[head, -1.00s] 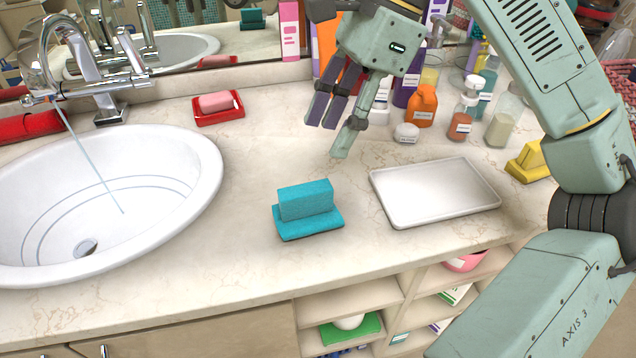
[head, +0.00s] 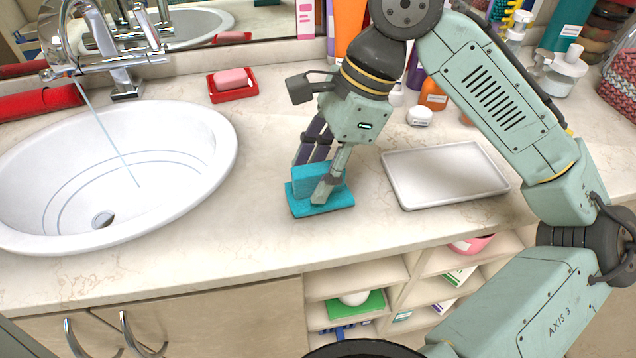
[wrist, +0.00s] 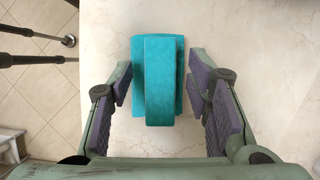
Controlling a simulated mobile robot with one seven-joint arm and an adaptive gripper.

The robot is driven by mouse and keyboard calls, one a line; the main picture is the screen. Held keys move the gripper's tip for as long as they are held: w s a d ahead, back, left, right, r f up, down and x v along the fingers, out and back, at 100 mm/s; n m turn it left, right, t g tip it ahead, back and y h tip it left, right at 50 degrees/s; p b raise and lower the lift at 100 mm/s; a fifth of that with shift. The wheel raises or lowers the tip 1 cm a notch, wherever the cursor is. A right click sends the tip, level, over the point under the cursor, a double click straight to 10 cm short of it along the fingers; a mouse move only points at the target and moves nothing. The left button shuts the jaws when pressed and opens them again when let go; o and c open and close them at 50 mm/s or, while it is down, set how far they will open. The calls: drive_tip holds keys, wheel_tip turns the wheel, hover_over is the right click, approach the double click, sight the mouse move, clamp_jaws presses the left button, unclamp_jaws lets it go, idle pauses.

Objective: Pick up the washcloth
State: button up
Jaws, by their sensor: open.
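The washcloth (head: 334,200) looks like a teal folded block standing on a wider flat teal base. It lies on the counter between the sink and the white tray. My gripper (head: 314,176) is over it with the fingers pointing down, and partly hides it. In the wrist view the washcloth (wrist: 158,80) lies between the two spread fingers of my gripper (wrist: 160,90). A gap shows on each side, so neither finger appears to touch it. My gripper is open and empty.
A white tray (head: 445,176) lies just right of the washcloth. The sink (head: 185,150), with running water, is at left. A red dish (head: 232,94) with pink soap and several bottles stand behind. The counter's front edge is close, with open shelves (head: 360,272) below.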

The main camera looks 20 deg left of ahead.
sight(308, 170)
drive_tip(key=shift+c, duration=0.6)
clamp_jaws()
drive_tip(key=shift+r, duration=0.1)
drive_tip(key=shift+r, duration=0.55)
wheel_tip(308, 170, up, 2)
drive_tip(key=shift+r+b, duration=0.2)
drive_tip(key=shift+b, duration=0.3)
drive_tip(key=s+d+r+b, duration=0.1)
drive_tip(key=s+b, duration=0.2)
drive_tip(key=s, duration=1.3)
drive_tip(key=shift+d+r, duration=0.15)
drive_tip(key=shift+d, duration=0.25)
